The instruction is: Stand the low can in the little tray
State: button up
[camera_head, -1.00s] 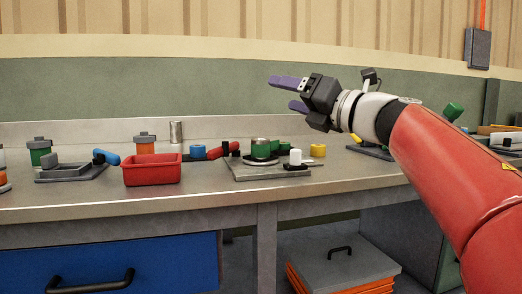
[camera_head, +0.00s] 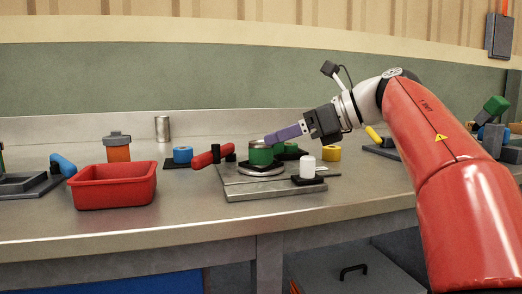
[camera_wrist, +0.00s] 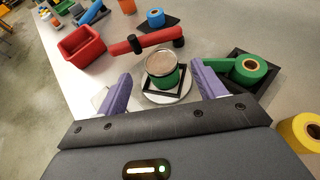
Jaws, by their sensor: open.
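The low can, green with a metal lid (camera_head: 261,155), stands upright inside a small black square frame on a pale round plate (camera_head: 252,174). In the wrist view the can (camera_wrist: 162,72) lies ahead of and between my purple fingers, with gaps on both sides. My gripper (camera_head: 270,138) is open and empty, just above and beside the can.
A green roll (camera_wrist: 248,70) on a black holder and a white cylinder (camera_head: 307,167) stand near. A tall metal can (camera_head: 162,129) and an orange jar (camera_head: 117,148) are behind. Front bench is clear.

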aim_at(263, 142)
jog(key=b+x, duration=0.1)
jog(key=x, duration=0.6)
jog(key=shift+w+a+f, duration=0.1)
jog(key=shift+a+f, duration=0.15)
jog(key=shift+c, duration=0.4)
jog(key=c, duration=1.1)
